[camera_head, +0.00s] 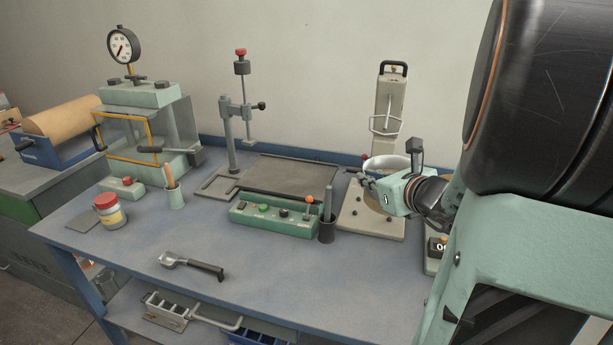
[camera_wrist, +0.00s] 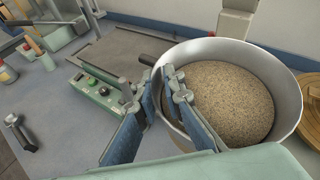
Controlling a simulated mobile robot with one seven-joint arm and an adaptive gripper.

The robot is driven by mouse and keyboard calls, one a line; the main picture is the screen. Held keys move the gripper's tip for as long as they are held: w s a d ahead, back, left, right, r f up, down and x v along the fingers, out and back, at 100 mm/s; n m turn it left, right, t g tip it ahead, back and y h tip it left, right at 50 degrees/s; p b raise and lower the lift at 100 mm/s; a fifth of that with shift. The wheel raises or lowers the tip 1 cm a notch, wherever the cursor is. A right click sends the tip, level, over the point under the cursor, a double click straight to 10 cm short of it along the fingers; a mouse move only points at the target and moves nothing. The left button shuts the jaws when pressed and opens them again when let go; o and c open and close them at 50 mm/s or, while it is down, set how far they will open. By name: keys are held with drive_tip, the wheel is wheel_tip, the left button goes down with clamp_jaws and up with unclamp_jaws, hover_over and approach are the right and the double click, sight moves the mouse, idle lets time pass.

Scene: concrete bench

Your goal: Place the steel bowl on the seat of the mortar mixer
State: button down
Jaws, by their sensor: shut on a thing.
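The steel bowl (camera_wrist: 290,82) fills the right of the wrist view and holds a grainy, sand-coloured material. It also shows in the head view (camera_head: 396,161), partly behind my gripper. My gripper (camera_head: 366,180) is shut on the bowl's near-left rim; its fingers show in the wrist view (camera_wrist: 162,80). The mortar mixer (camera_head: 388,105) is the pale upright machine at the back right, with a flat base (camera_head: 386,228). The bowl is in front of its column and over its base.
A round wooden piece (camera_wrist: 311,98) lies right of the bowl. A scoop (camera_head: 192,266) lies at the front. The bench's front middle is clear.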

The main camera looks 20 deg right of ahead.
drive_tip(key=w+d+f+b, duration=0.1)
drive_tip(key=w+f+b, duration=0.1)
drive_tip(key=w+f, duration=0.1)
drive_tip(key=w+d+f+b, duration=0.1)
drive_tip(key=w+f+b, duration=0.1)
drive_tip(key=w+f, duration=0.2)
drive_tip(key=w+d+f+b, duration=0.2)
drive_tip(key=w+f, duration=0.2)
drive_tip(key=shift+w+b, duration=0.3)
drive_tip(key=shift+w, duration=0.05)
drive_tip(key=shift+f+b, duration=0.3)
drive_tip(key=shift+f, duration=0.2)
drive_tip(key=shift+a+f, duration=0.1)
drive_tip(key=c, duration=2.5)
unclamp_jaws()
drive_tip(key=shift+f, duration=0.2)
drive_tip(key=o, duration=0.5)
drive_tip(key=shift+s, duration=0.1)
drive_tip(key=shift+c, duration=0.2)
drive_tip(key=shift+r, duration=0.1)
